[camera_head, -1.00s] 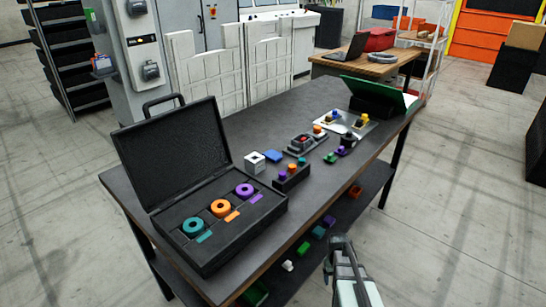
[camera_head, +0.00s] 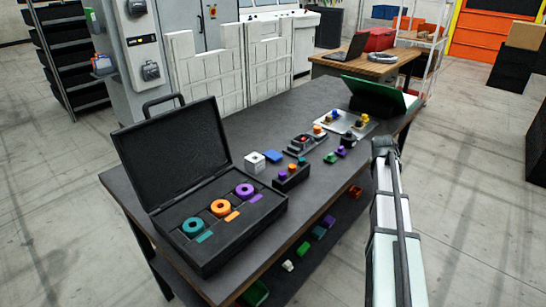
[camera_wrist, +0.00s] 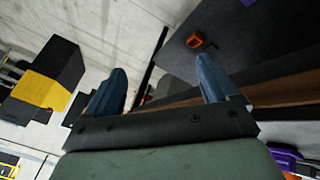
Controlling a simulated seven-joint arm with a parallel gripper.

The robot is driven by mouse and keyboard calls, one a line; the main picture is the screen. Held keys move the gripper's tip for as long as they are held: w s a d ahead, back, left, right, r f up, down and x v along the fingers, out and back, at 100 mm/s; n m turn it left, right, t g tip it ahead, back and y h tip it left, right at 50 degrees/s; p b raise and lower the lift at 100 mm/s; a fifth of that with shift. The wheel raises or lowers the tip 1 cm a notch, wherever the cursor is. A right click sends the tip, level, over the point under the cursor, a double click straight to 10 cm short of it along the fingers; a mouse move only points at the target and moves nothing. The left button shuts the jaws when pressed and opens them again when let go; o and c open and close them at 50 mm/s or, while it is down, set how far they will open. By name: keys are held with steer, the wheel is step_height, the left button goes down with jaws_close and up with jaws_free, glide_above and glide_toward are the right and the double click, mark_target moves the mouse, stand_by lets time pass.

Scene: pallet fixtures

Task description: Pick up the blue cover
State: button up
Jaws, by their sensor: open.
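A flat blue piece (camera_head: 273,156), which looks like the blue cover, lies on the dark table just right of a white cube (camera_head: 255,162). My gripper (camera_head: 384,148) is at the end of the raised arm, right of the table's front edge, well to the right of the blue piece. In the wrist view my gripper (camera_wrist: 160,66) has its two blue fingers spread wide with nothing between them. The blue piece does not show in the wrist view.
The dark table (camera_head: 255,119) carries an open black case (camera_head: 174,146) with rings, a black block with coloured knobs (camera_head: 291,176) and several small fixtures. A green-lidded box (camera_head: 380,95) stands at the far end. The lower shelf holds several small coloured parts.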

steer(key=w+r+t, duration=0.1)
steer(key=w+r, duration=0.2)
steer(key=r, duration=0.6)
step_height(320, 180, up, 8)
steer(key=n+g+y, duration=0.2)
steer(key=n+y, duration=0.6)
steer(key=n, duration=0.1)
glide_above(273, 154)
steer(key=s+d, duration=0.4)
steer(key=x, duration=1.3)
steer(key=shift+s+a+f, duration=0.1)
steer(key=shift+s+f, duration=0.05)
steer(key=shift+s, duration=0.1)
steer(key=c, duration=1.1)
steer(key=shift+c, duration=0.2)
